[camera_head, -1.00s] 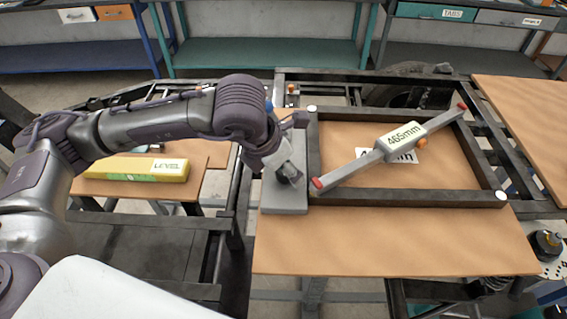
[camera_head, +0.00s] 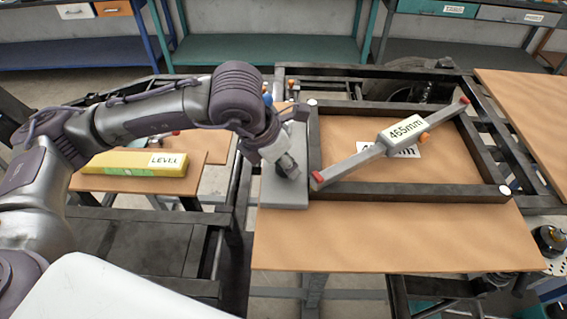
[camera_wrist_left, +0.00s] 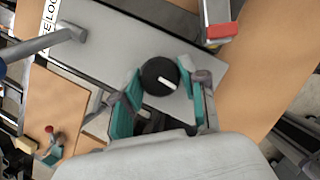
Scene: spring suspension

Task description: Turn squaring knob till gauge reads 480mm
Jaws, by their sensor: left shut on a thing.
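The squaring knob (camera_wrist_left: 160,76) is black with a white pointer line, on a grey plate (camera_wrist_left: 110,50). In the left wrist view, my left gripper (camera_wrist_left: 159,88) is shut on it, teal-padded fingers on either side. In the head view, this gripper (camera_head: 290,170) points down at the grey plate (camera_head: 285,197) and hides the knob. The gauge (camera_head: 407,128) reads 465mm on a grey bar (camera_head: 355,161) with red ends, lying diagonally across the dark frame (camera_head: 410,194). A white card (camera_head: 372,149) under the bar is partly covered. My right gripper is out of view.
A grey lever (camera_wrist_left: 50,42) stands on the plate beside a partly visible label. A yellow level box (camera_head: 125,166) lies on the left board. Bare board (camera_head: 390,240) lies in front of the frame. A black-topped item (camera_head: 548,240) is at the right edge.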

